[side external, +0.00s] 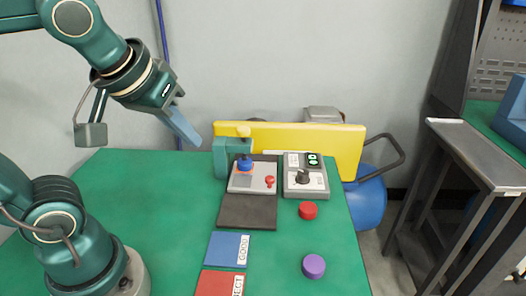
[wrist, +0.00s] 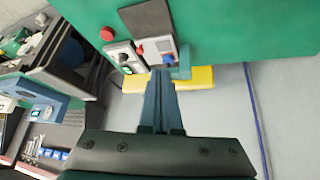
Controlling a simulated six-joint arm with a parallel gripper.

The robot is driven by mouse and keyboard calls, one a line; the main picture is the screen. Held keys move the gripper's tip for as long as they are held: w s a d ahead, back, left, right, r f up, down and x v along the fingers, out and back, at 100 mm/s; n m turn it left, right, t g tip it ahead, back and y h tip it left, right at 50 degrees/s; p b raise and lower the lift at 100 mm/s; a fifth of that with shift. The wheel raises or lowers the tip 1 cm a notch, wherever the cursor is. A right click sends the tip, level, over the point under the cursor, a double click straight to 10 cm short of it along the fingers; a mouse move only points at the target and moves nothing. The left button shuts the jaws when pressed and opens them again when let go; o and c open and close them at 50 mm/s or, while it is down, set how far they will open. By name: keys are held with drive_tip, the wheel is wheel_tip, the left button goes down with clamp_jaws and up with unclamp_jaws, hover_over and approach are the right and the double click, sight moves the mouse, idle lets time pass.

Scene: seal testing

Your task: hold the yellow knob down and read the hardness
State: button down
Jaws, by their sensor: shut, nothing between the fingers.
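The yellow knob (side external: 243,131) sits on top of a teal tester stand (side external: 222,158) at the back of the green table. A blue round piece (side external: 245,163) with an orange rim is under the stand's arm, on a light grey plate (side external: 240,183). My gripper (side external: 195,140) is shut and empty, in the air left of the stand and apart from the knob. In the wrist view my fingers (wrist: 161,72) overlap the blue piece (wrist: 168,59); the yellow knob cannot be made out there. A grey box (side external: 305,185) has a small green display (side external: 313,159), too small to read.
A yellow panel (side external: 345,150) stands behind the tester. A red knob (side external: 270,181) and black knob (side external: 303,177) are close by. A red disc (side external: 308,210), purple disc (side external: 313,266), dark mat (side external: 247,212), blue pad (side external: 222,246) and red pad (side external: 215,283) lie in front. The table's left is clear.

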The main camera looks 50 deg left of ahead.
drive_tip(key=w+a+r+n+y, duration=0.2)
drive_tip(key=w, duration=0.4)
drive_tip(key=w+a+r+n+y, duration=0.2)
drive_tip(key=w, duration=0.5)
drive_tip(key=shift+w+a+r, duration=0.15)
drive_tip(key=shift+a, duration=0.25)
hover_over(243, 135)
wheel_tip(243, 135, down, 7)
drive_tip(key=shift+f, duration=0.15)
wheel_tip(243, 135, down, 3)
drive_tip(key=shift+f, duration=0.55)
